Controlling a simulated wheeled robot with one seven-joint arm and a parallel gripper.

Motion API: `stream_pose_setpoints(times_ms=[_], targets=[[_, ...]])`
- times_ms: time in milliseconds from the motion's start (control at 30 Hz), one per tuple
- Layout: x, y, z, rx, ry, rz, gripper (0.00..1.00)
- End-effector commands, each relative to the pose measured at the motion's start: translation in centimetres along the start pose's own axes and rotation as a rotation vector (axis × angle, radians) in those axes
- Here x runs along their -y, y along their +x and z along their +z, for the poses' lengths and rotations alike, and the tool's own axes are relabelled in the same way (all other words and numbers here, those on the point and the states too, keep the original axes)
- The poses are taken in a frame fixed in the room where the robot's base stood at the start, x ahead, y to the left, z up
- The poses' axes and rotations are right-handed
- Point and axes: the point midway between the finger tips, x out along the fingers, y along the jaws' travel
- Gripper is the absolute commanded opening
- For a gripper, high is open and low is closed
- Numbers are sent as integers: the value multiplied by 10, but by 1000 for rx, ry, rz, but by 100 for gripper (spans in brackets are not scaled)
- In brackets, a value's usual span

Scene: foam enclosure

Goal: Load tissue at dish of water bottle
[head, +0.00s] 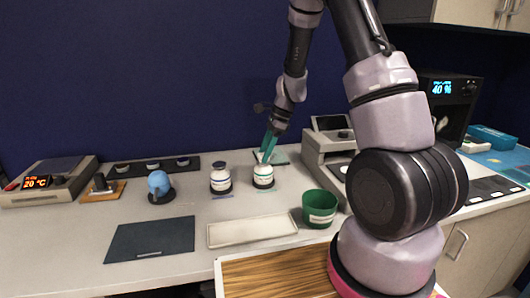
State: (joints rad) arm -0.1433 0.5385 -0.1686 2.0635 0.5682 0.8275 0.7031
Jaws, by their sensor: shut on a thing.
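My gripper (265,155) reaches down from the top of the picture with its teal fingers at the top of a small white jar with a green band (263,176). The fingers are shut on the jar's top, and the jar appears upright. I cannot tell whether it touches the green mat under it. A similar white jar with a dark band (220,180) stands to its left. A light blue rounded object (159,183) sits on a dark round base further left. I cannot make out which item is the tissue or the water bottle.
A dark mat (150,239), a pale tray (252,229) and a green cup (319,208) lie along the front of the bench. A heater reading 20 °C (45,182) is at left. A grey instrument (328,155) stands right of my gripper. A blue wall closes the back.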

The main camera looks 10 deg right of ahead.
Motion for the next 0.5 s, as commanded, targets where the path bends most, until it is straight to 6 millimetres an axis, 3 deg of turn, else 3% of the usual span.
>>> stream_pose_setpoints(times_ms=[267, 500], targets=[[0, -1, 0, 0, 0, 0, 8], [0, -17, 7, 0, -1, -2, 8]])
